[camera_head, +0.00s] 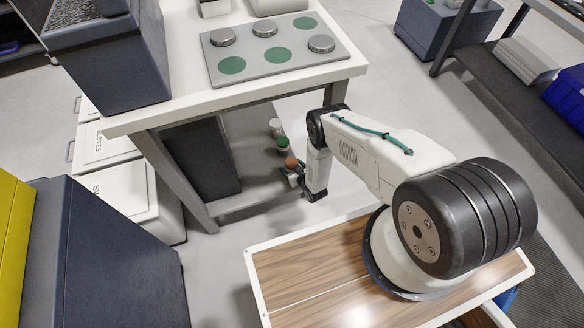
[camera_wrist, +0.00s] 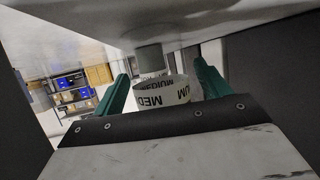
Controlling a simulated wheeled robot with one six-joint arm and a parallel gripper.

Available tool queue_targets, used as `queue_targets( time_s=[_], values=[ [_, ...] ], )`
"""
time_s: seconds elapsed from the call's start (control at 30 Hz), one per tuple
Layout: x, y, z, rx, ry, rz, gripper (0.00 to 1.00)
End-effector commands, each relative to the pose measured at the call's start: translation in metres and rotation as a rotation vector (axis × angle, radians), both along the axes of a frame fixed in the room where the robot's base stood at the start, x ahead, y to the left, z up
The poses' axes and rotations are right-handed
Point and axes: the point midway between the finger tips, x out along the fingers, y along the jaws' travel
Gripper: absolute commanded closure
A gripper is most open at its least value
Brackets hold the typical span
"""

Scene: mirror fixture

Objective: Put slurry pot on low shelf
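A small pot with a brown-orange top (camera_head: 291,162) shows at the low shelf (camera_head: 235,125) under the white workbench. My gripper (camera_head: 292,173) is at this pot, with its teal fingers beside it. In the wrist view my gripper (camera_wrist: 162,84) has a finger on each side of a round white band lettered "MEDIUM" (camera_wrist: 162,95). A narrow gap shows between the band and the fingers, so they look open around it. A grey cylinder (camera_wrist: 149,58) shows just beyond. I cannot tell for certain which pot is the slurry pot, or whether it rests on the shelf.
A green-topped pot (camera_head: 282,143) and a pale pot (camera_head: 275,126) stand in line behind the brown-topped one. The workbench top (camera_head: 190,95) overhangs them, and a bench leg (camera_head: 180,180) stands to the left. A dark box (camera_head: 203,155) is under the bench.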

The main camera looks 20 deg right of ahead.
Motion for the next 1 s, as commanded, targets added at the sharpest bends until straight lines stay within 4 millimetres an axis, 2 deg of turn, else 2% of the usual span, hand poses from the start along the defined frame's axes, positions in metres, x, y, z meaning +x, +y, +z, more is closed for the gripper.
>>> queue_targets(
  time_s=[0.27,0.37,0.47,0.8,1.0],
  values=[
    [-0.001,0.0,0.0,0.0,0.0,0.0,0.25],
    [-0.007,-0.001,0.002,0.0,0.003,0.0,0.25],
    [-0.019,-0.004,0.007,0.001,0.003,-0.001,0.25],
    [-0.084,-0.017,0.035,0.001,0.004,-0.001,0.25],
    [-0.104,-0.021,0.044,0.0,0.001,-0.001,0.25]
  ],
)
